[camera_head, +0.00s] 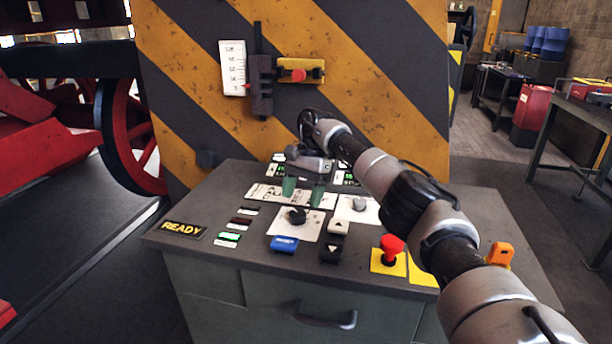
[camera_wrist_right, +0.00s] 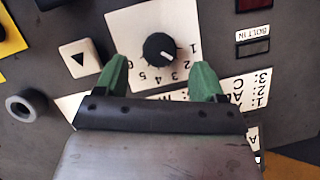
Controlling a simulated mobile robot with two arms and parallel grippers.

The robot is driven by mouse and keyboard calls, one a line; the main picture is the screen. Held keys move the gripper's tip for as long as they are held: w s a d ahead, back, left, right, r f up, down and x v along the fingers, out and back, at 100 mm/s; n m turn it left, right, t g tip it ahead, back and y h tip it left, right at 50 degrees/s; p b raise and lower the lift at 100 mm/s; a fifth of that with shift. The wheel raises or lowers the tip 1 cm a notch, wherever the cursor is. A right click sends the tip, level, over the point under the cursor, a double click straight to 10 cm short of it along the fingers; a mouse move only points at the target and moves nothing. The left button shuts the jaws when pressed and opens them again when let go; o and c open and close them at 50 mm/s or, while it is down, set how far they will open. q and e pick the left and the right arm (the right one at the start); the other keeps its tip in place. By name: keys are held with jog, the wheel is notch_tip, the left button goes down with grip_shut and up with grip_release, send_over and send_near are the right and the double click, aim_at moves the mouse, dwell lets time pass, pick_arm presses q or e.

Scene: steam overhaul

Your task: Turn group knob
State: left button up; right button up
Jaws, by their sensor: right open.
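The group knob (camera_wrist_right: 159,49) is a round black knob with a white pointer mark, on a white plate (camera_wrist_right: 125,25) numbered 1 to 6. In the right wrist view its mark points toward the 1 and 2 side; the exact number is unclear. In the head view the knob (camera_head: 297,215) sits on the console top. My right gripper (camera_head: 303,192) is open and points down over the panel, with green fingers. In the right wrist view the fingertips (camera_wrist_right: 159,74) are spread wider than the knob, one to each side; nothing is between them. My left gripper is not in view.
A striped yellow and black panel (camera_head: 370,60) rises behind.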

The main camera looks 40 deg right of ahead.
jog(key=s+p+v, duration=0.1)
jog(key=v, duration=0.5)
jog(key=shift+w+r, duration=0.25)
jog(key=shift+w, duration=0.3)
jog(key=shift+d+f, duration=0.1)
